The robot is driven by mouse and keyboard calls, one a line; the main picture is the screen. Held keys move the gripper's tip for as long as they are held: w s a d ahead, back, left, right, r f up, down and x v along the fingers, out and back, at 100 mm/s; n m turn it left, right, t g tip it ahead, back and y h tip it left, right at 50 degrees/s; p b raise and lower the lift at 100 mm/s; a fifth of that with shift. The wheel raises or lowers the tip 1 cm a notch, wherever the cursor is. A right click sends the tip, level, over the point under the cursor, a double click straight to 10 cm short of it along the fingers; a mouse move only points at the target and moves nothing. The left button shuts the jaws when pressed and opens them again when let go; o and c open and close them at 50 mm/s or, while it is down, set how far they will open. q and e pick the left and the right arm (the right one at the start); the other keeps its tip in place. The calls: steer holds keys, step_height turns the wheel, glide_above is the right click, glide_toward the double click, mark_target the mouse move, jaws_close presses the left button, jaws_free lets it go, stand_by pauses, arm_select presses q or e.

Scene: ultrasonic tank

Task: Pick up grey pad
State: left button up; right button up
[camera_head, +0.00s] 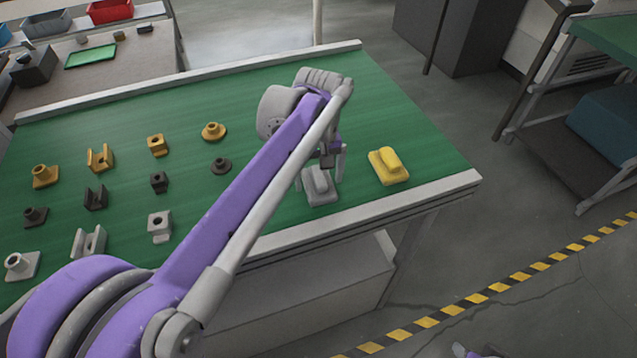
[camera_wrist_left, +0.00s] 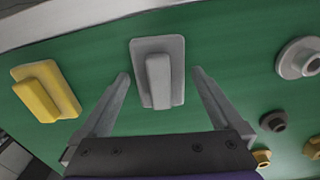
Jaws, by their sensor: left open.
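The grey pad (camera_head: 321,190) is a flat block with a raised rounded ridge. It lies on the green mat near the table's front edge, left of a yellow pad of the same shape (camera_head: 390,167). My left gripper (camera_head: 320,177) is over the grey pad, pointing down, open and empty. In the left wrist view the grey pad (camera_wrist_left: 157,72) sits between the two spread fingers, with gaps on both sides of its ridge. I cannot tell how far the fingertips are above the mat.
Several metal parts stand in rows on the left of the green table (camera_head: 392,110), including a grey block (camera_head: 160,226) and a dark flanged part (camera_head: 221,165). The yellow pad is close on the right.

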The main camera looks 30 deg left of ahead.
mark_target(319, 177)
arm_select(q)
steer(key=shift+f, duration=0.4)
steer(key=c, duration=1.2)
step_height(319, 177, up, 10)
steer(key=shift+r+p, duration=0.1)
steer(key=shift+p, duration=0.3)
steer(key=o, duration=0.8)
steer(key=c, duration=0.6)
